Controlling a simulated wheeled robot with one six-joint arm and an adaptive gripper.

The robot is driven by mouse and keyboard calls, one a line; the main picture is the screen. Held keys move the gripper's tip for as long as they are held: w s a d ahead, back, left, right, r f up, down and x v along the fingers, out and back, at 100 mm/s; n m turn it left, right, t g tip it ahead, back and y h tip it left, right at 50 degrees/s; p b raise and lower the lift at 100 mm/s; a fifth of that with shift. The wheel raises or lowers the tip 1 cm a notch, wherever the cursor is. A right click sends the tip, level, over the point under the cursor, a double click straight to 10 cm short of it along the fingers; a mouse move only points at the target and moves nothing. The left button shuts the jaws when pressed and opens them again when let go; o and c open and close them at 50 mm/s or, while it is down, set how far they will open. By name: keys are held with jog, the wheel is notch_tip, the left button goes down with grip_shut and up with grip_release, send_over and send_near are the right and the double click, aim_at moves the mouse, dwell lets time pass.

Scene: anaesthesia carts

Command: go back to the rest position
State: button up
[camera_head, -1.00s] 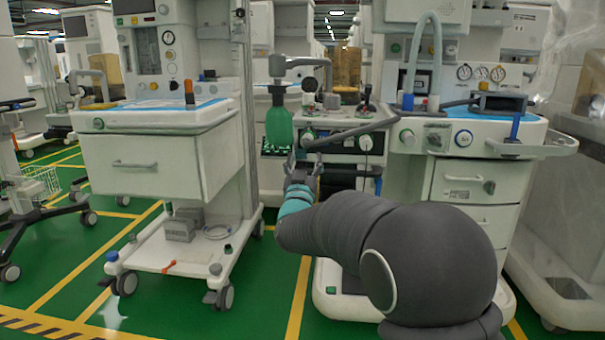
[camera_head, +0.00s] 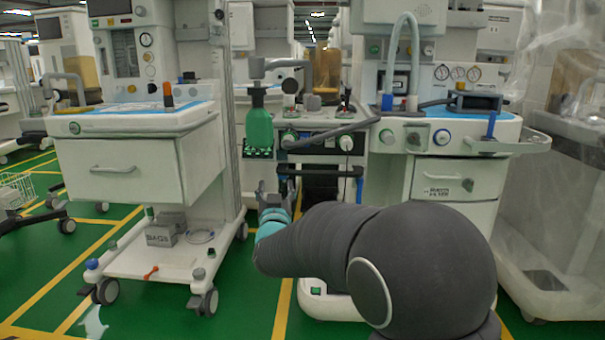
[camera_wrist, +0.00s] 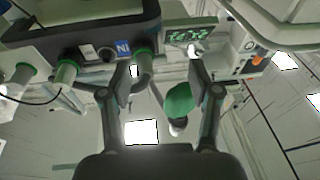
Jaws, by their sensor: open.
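My gripper (camera_head: 273,188) is at the end of my dark grey arm, low in front of the middle cart in the head view. It points away from me, below the green bottle (camera_head: 258,128). In the wrist view my gripper (camera_wrist: 160,92) has its two fingers wide apart. Nothing is held between them. The green bottle (camera_wrist: 179,101) shows beyond the fingers, apart from them as far as I can tell. Part of my gripper is hidden by my own wrist in the head view.
A white drawer cart (camera_head: 135,170) stands to the left, close to my gripper. The middle and right cart (camera_head: 455,185) with gauges and blue-edged top stands behind my arm. Green floor (camera_head: 130,225) with yellow lines is open at the lower left.

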jog(key=s+a+f+n+g+y, duration=0.1)
jog(key=s+a+f+g, duration=0.15)
jog(key=f, duration=0.35)
jog(key=s+a+f+n+g+y, duration=0.1)
jog(key=f+g+y, duration=0.1)
jog(key=f+g, duration=0.25)
jog(key=s+d+f+g+p, duration=0.2)
jog(key=s+d+f+g, duration=0.25)
jog(key=s, duration=0.45)
jog(key=s+d+r+m+g+h+p, duration=0.1)
jog(key=s+d+r+g+h+p, duration=0.2)
jog(key=s+d, duration=0.85)
jog(key=s+d+r+g+h+p, duration=0.15)
jog(key=s+d+r, duration=0.25)
jog(key=s+d, duration=0.75)
jog(key=s+r+m+t+p, duration=0.1)
jog(key=s+r+m+p, duration=0.1)
jog(key=s+r, duration=0.4)
jog(key=shift+s+d+r+p, duration=0.35)
jog(key=shift+s+d+p, duration=0.1)
jog(key=shift+p, duration=0.3)
